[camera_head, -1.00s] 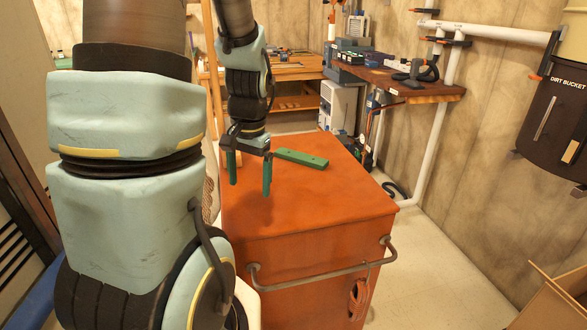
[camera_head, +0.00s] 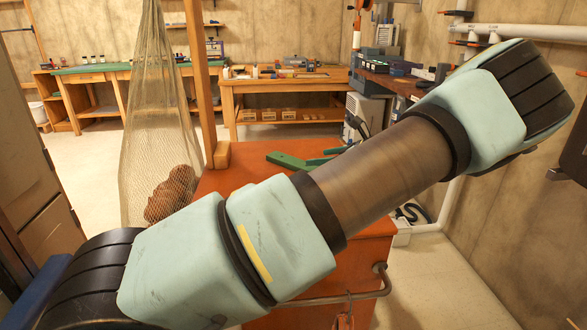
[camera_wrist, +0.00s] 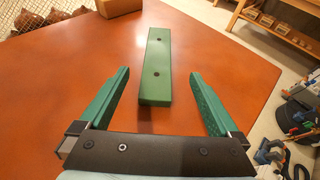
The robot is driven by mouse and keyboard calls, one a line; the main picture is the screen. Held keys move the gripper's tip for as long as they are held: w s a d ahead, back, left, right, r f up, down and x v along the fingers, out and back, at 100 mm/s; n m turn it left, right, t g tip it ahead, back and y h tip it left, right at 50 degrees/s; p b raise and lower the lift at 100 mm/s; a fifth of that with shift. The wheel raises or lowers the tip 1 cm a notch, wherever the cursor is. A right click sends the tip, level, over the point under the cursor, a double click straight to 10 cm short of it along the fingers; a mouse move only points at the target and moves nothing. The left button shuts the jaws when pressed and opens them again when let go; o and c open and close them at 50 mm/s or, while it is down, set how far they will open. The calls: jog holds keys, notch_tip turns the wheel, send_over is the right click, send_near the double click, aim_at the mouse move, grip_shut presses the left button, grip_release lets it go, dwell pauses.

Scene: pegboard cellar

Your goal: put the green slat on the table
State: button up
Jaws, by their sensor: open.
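The green slat (camera_head: 287,160) lies flat on the orange cabinet top (camera_head: 222,182). In the head view my arm hides most of the gripper; only green fingers (camera_head: 328,157) show beside the slat. I cannot tell the fingers' height above the top.
A wooden block (camera_wrist: 118,6) sits near the cabinet top's edge, by a post (camera_head: 203,85). A hanging net (camera_head: 155,110) holds brown lumps at left. Behind stand a wooden table (camera_head: 290,84) with small items and a green-topped bench (camera_head: 95,72). Pale floor (camera_head: 90,165) is open at left.

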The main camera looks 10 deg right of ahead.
jog(key=x, duration=0.4)
jog(key=shift+w+a+f, duration=0.15)
jog(key=shift+f+p+x, duration=0.1)
jog(key=shift+p+x, duration=0.15)
jog(key=shift+x, duration=1.15)
jog(key=shift+f+p+x, duration=0.15)
jog(key=shift+p+x, duration=0.1)
jog(key=shift+x, duration=1.2)
jog(key=shift+r, duration=0.1)
grip_shut()
